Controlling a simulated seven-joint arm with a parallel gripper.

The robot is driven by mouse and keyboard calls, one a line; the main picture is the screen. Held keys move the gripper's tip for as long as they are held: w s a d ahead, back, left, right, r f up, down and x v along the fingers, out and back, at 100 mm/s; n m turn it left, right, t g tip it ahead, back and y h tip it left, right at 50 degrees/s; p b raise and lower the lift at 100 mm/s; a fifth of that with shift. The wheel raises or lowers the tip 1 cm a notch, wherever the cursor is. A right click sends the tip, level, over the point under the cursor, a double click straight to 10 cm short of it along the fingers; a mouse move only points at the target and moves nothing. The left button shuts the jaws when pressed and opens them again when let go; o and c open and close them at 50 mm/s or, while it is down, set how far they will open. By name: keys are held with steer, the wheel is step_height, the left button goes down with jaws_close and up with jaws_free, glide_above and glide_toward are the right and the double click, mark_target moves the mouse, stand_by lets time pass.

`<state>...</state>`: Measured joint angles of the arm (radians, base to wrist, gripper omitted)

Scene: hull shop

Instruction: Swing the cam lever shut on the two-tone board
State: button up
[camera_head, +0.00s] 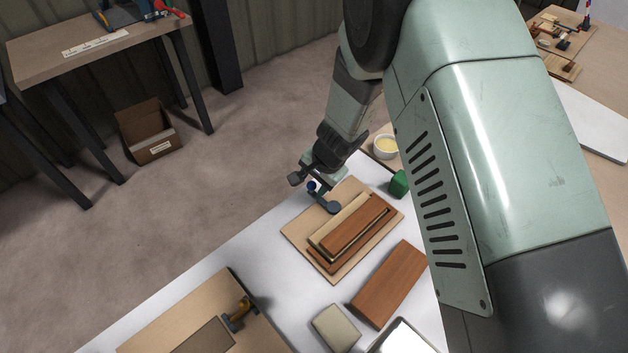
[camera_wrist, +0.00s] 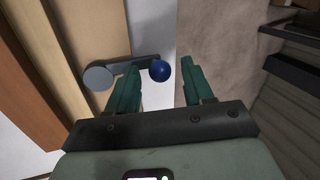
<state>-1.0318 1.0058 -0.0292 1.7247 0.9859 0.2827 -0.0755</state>
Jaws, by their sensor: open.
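The two-tone board, with pale and red-brown wood strips (camera_head: 343,232) on a tan base, lies on the white table under my gripper (camera_head: 312,181). At its far left corner is the grey-blue cam lever (camera_head: 325,201), with a round pivot disc and a blue ball knob (camera_head: 311,186). In the wrist view, the lever arm (camera_wrist: 118,70) reaches right from its disc, and the ball (camera_wrist: 160,70) sticks out past the board's edge. My gripper (camera_wrist: 160,78) is open, its green fingers on either side of the ball. Contact cannot be told.
A green block (camera_head: 399,183) and a white bowl (camera_head: 385,146) stand beyond the board. A brown block (camera_head: 389,283) and a beige block (camera_head: 336,328) lie nearer. Another board with an orange lever (camera_head: 238,315) lies at lower left. White tabletop left of the board is clear.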

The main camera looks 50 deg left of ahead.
jaws_close()
